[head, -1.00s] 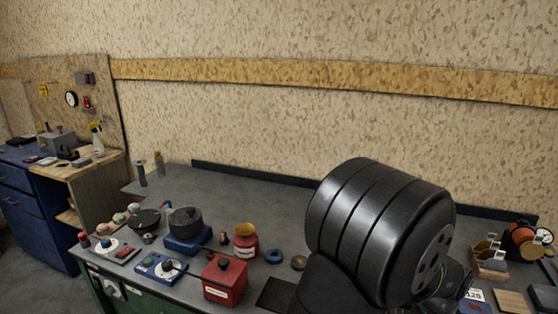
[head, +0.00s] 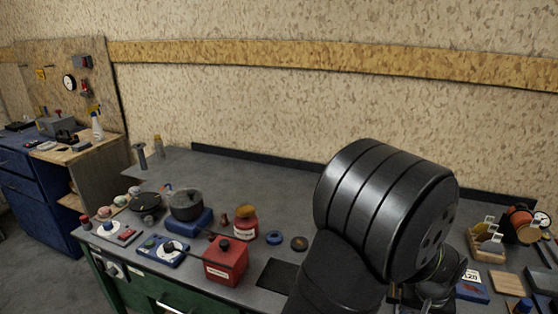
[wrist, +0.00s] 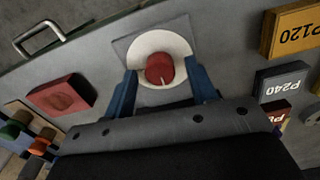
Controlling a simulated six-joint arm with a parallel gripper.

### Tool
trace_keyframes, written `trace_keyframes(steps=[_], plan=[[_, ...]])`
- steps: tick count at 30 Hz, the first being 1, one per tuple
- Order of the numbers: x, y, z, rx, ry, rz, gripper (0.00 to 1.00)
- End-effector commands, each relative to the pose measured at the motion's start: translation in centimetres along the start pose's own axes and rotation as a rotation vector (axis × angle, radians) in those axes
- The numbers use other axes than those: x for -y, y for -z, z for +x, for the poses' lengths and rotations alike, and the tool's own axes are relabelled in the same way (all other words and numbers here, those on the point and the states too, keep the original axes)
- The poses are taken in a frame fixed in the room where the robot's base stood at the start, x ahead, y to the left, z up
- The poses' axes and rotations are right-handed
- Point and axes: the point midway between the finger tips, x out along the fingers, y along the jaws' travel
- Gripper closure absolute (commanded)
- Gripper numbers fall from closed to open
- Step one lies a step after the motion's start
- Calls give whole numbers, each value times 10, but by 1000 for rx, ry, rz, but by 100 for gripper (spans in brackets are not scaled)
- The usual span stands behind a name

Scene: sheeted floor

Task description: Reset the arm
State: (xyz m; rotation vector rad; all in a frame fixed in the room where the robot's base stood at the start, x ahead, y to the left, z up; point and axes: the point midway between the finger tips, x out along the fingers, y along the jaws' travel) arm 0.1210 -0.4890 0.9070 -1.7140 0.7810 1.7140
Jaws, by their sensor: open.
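My gripper (wrist: 164,84) shows in the wrist view, with two blue fingers spread apart. A red knob (wrist: 160,69) on a white round plate (wrist: 180,40) lies between and just beyond the fingertips. Whether the fingers are level with the knob or above it I cannot tell. Nothing is held between them. In the head view my black arm (head: 385,210) fills the right of the middle and hides most of my gripper and what lies under it.
Spools (head: 520,222) and small blocks stand at the right. The back middle of the bench is clear.

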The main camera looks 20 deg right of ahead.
Motion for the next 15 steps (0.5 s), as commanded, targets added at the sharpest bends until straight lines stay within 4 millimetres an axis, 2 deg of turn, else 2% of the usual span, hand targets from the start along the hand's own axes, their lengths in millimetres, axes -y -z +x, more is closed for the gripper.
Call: trace_keyframes(steps=[15], plan=[[0,0,0,0,0,425,48]])
